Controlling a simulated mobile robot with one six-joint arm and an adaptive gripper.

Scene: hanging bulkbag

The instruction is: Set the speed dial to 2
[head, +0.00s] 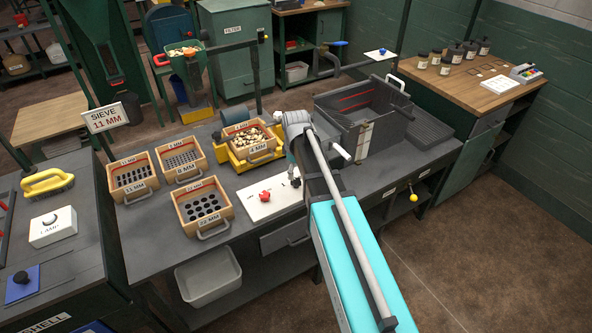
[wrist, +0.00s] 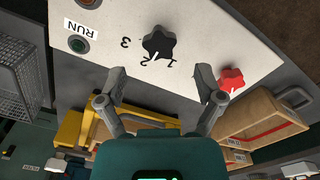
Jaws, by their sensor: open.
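The speed dial is a black star-shaped knob (wrist: 158,42) on a white panel (wrist: 215,30) in the wrist view, with 1, 2 and 3 printed around it. A pale mark by the knob's edge seems to lie between the 2 and the 1; I cannot tell its exact aim. My gripper (wrist: 160,80) is open and empty, its two fingertips apart on the dial's near side, not around it. In the head view the white panel (head: 262,209) lies on the bench, and my arm hides part of it.
A red knob (wrist: 231,80) is just right of my right finger. A green button (wrist: 78,45) sits beside the RUN label. Wooden sieve boxes (head: 203,205) stand left of the panel. A dark open bin (head: 345,140) stands behind my arm.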

